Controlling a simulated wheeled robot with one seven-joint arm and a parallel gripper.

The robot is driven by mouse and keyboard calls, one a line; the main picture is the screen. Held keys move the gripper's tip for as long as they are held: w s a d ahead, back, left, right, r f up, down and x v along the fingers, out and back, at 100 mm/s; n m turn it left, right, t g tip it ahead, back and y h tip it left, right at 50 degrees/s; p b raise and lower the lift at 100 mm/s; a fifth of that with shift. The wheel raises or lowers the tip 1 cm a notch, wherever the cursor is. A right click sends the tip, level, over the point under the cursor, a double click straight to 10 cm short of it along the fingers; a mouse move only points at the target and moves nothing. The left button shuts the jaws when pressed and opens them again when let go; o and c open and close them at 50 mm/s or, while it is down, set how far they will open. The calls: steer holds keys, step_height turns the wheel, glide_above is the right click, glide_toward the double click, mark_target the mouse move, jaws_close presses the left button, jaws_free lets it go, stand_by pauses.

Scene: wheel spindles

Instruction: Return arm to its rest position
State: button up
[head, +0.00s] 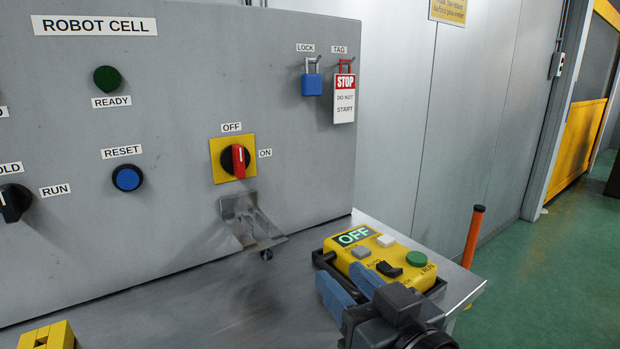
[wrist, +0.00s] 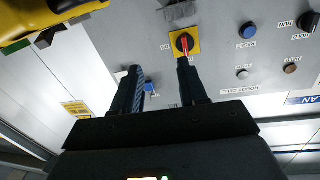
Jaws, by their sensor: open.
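My gripper (head: 344,276) is low at the right of the head view, in front of the yellow pendant. Its two blue fingers are apart with nothing between them. In the wrist view the fingers (wrist: 160,68) point toward the grey panel (wrist: 225,50), with a clear gap. In the head view the grey panel (head: 190,60) carries a red switch handle (head: 239,161) on a yellow plate, standing upright toward OFF. The handle also shows in the wrist view (wrist: 185,44), just beyond a fingertip.
The yellow pendant (head: 375,253), its display reading OFF, sits in a black holder on the metal table (head: 225,300). A bent metal bracket (head: 250,225) sticks out below the switch. A blue padlock (head: 312,84) and STOP tag (head: 344,98) hang on hooks.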

steer(key=s+d+f+m+h, duration=0.2)
steer(key=s+d+f, duration=0.3)
steer(key=s, duration=0.3)
steer(key=s+d+f+m+h, duration=0.1)
steer(key=s+d+f+h, duration=0.25)
steer(key=s+f, duration=0.35)
steer(key=s+d+f+m+h, duration=0.2)
steer(key=s+d+f, duration=0.25)
steer(key=s, duration=0.55)
steer(key=s+d+r, duration=0.2)
steer(key=s+d, duration=0.1)
steer(key=s, duration=0.8)
steer(key=shift+s+d+r+n+g, duration=0.2)
steer(key=shift+s+d+n+g, duration=0.1)
steer(key=shift+s+d+g, duration=0.1)
steer(key=shift+h, duration=0.25)
